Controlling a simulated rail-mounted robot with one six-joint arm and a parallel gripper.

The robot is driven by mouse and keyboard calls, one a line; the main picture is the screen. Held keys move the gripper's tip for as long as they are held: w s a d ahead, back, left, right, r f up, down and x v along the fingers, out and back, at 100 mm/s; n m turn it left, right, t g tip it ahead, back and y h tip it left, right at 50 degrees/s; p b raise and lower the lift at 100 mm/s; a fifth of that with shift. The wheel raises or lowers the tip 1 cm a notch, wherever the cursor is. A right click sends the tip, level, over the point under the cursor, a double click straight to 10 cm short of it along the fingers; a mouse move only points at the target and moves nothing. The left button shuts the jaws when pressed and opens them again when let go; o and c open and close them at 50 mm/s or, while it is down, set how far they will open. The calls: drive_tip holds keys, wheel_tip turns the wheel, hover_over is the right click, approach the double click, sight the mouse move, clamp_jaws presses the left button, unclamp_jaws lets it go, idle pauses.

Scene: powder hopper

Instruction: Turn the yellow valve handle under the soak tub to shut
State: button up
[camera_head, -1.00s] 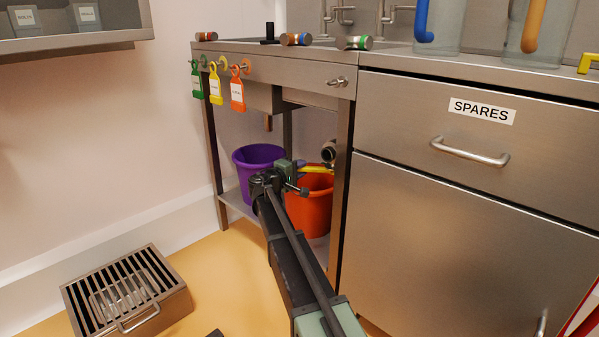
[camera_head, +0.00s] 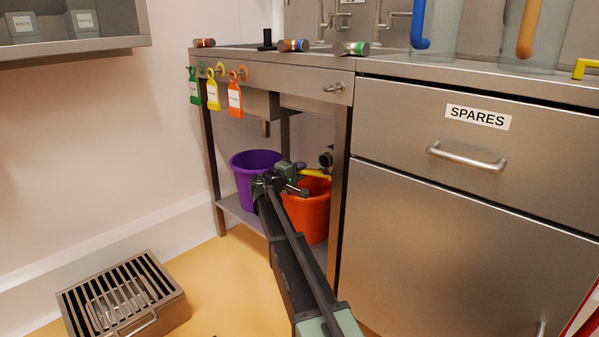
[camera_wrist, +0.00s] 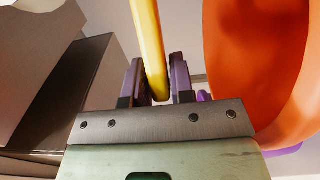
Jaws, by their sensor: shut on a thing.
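The yellow valve handle (camera_head: 316,174) is under the steel sink bench, above the orange bucket, beside a dark round pipe end (camera_head: 326,158). In the wrist view the yellow handle (camera_wrist: 148,45) runs down between the two dark purple-tinted fingers of my gripper (camera_wrist: 157,84). My gripper (camera_head: 298,174) is shut on the handle near its end. The valve body and the handle's pivot are hidden in the wrist view, and my wrist hides part of the handle in the head view.
An orange bucket (camera_head: 306,212) stands close to my gripper, on its right in the wrist view (camera_wrist: 262,60). A purple bucket (camera_head: 245,172) stands to the left on the low shelf. A bench leg (camera_head: 338,190) and the steel cabinet (camera_head: 440,220) close off the right.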

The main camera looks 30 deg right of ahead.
drive_tip(key=x, duration=0.2)
drive_tip(key=shift+w+d, duration=0.15)
drive_tip(key=shift+w, duration=0.25)
drive_tip(key=shift+x, duration=1.1)
drive_tip(key=o, duration=0.8)
drive_tip(key=shift+s, duration=0.1)
drive_tip(key=v, duration=0.9)
drive_tip(key=shift+a, duration=0.2)
